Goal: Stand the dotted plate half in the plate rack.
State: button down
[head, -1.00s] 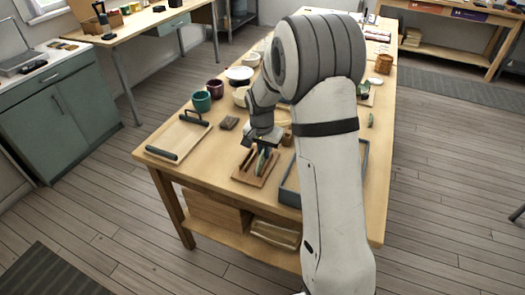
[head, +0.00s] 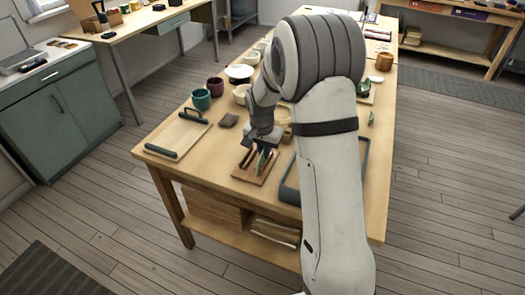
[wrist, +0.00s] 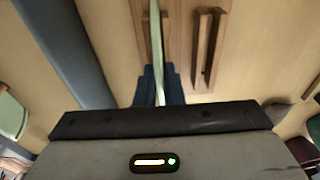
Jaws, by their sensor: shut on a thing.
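My gripper (wrist: 158,88) is shut on a plate half (wrist: 156,40), which shows edge-on as a thin pale green strip between the dark blue fingers in the wrist view. Its dots do not show from this angle. The wooden plate rack (wrist: 205,48) lies beyond the fingers, with its upright slats right of the plate half. In the head view my gripper (head: 263,146) is low over the rack (head: 246,176) near the table's front, with the plate half upright among the slats. I cannot tell whether its lower edge touches the rack.
A grey-rimmed tray (head: 287,192) is close on the rack's right, partly behind my arm. A wooden tray with dark handles (head: 178,137) lies to the left. A teal mug (head: 201,99) and a maroon mug (head: 215,87) stand farther back.

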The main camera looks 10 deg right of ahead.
jog(key=shift+f, duration=0.25)
dwell(0.4)
jog(key=c, duration=1)
grip_release()
jog(key=shift+s+r, duration=0.1)
jog(key=shift+r+p, duration=1.65)
jog(key=shift+r, duration=1.3)
